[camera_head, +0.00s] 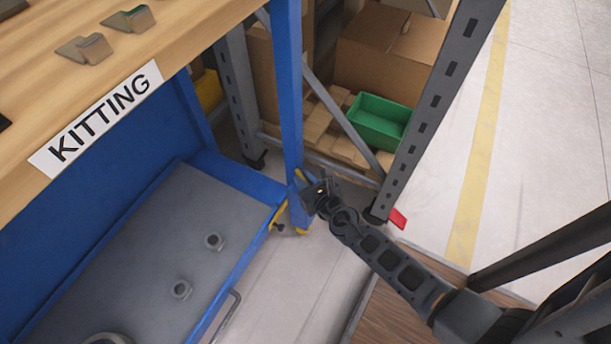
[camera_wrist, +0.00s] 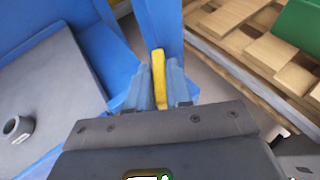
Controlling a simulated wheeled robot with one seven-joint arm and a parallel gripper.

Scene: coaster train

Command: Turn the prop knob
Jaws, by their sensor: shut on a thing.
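A yellow bar-shaped piece (camera_wrist: 159,72), which looks like the prop knob, stands between my fingers in the wrist view. My gripper (camera_wrist: 160,92) is shut on it, with one finger on each side. In the head view my gripper (camera_head: 310,190) is at the lower part of the blue post (camera_head: 289,90) of the kitting bench, and a bit of yellow shows beside it. The lower end of the yellow piece is hidden between the fingers.
The grey bench shelf (camera_head: 150,235) with several metal rings lies to the left. A grey rack upright (camera_head: 430,110), a green bin (camera_head: 378,122) and cardboard boxes (camera_head: 375,50) stand close behind and right. Open floor (camera_head: 555,130) lies at the far right.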

